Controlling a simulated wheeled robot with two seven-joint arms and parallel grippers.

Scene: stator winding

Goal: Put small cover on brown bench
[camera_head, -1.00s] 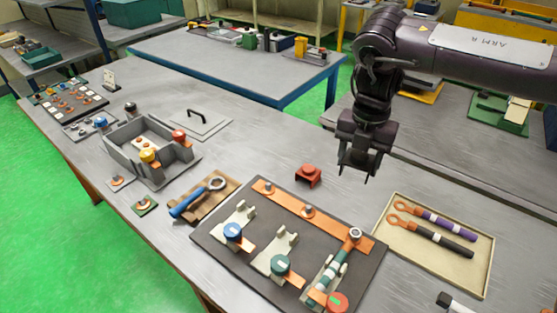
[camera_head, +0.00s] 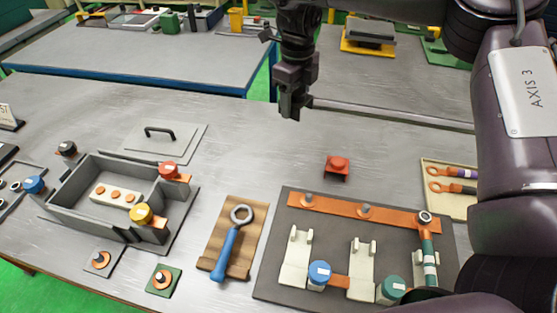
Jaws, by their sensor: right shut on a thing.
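My right gripper (camera_head: 292,106) hangs from the top of the head view, above the far edge of the grey-topped front bench (camera_head: 75,115). Its jaws are closed; what is between the dark fingers cannot be made out. A flat grey cover plate with a black handle (camera_head: 185,148) lies behind the grey open box. I cannot tell which piece is the small cover. My left gripper is not in view.
The grey box (camera_head: 80,205) is at left. A wooden board (camera_head: 243,262) with a blue-handled wrench lies mid-front. A dark fixture plate (camera_head: 275,275) with caps is at right, a beige tray (camera_head: 432,205) beyond. A blue-edged bench (camera_head: 140,65) stands behind.

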